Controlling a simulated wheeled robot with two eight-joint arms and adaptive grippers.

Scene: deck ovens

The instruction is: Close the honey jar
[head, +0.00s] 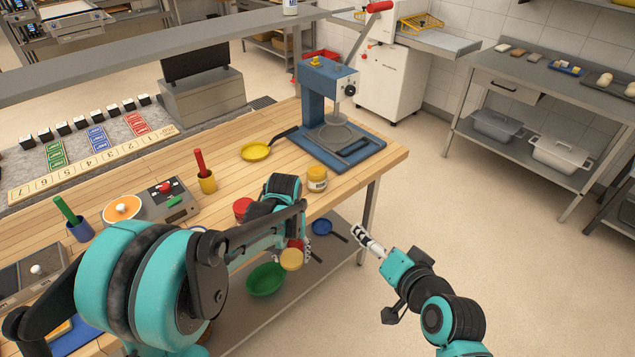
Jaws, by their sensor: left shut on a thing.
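The honey jar (317,180) is a small jar with amber contents and a pale label. It stands upright near the front edge of the wooden table. My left gripper (292,249) hangs in front of the table edge, lower in the picture than the jar and apart from it. It is shut on a round yellow disc that looks like the lid (291,260). My arm hides part of the grip. My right gripper (368,242) is over the floor, right of the table, with nothing visible in it; its finger gap is unclear.
A blue press (317,100) with a red-handled lever stands behind the jar. A yellow pan (256,151), a yellow cup (207,182) and a red container (242,207) are on the table (226,170). A green bowl (266,281) and a blue pan (321,227) lie on the lower shelf.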

